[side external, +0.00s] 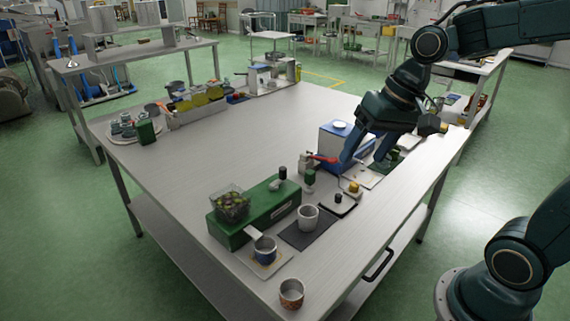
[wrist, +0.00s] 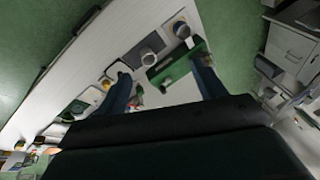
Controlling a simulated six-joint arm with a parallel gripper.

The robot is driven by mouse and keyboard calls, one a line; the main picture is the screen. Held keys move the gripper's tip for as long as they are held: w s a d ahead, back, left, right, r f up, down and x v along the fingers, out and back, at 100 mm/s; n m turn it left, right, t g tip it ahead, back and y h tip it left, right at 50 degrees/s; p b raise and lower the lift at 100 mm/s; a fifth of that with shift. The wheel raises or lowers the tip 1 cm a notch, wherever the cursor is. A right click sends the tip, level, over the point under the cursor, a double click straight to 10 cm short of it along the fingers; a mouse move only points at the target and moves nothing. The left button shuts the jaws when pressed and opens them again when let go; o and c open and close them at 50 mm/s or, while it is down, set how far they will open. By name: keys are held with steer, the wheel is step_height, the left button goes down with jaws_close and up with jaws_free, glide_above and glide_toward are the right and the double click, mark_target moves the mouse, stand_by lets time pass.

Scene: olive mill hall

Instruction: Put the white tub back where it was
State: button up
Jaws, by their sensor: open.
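A whitish round tub (side external: 308,218) stands upright on a dark mat (side external: 292,234) near the front of the table; it looks like the white tub, though I cannot be sure. My gripper (side external: 361,163) is open, pointing down over the table's right side, beyond and to the right of this tub and apart from it. In the wrist view my gripper (wrist: 160,66) has its two fingers spread, with nothing clearly held between them.
A blue and white box (side external: 332,145) with a white round top stands beside my gripper. A green block (side external: 232,231) carries a clear container of olives (side external: 230,205). A blue pot (side external: 265,249) and a brown patterned cup (side external: 291,294) stand at the front. The table's middle is clear.

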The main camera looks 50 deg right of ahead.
steer(key=s+r+n+t+h, duration=0.1)
steer(key=s+n, duration=0.3)
steer(key=s, duration=0.6)
steer(key=shift+s+r+t+h, duration=0.3)
steer(key=shift+r+t+h, duration=0.1)
steer(key=shift+t, duration=0.1)
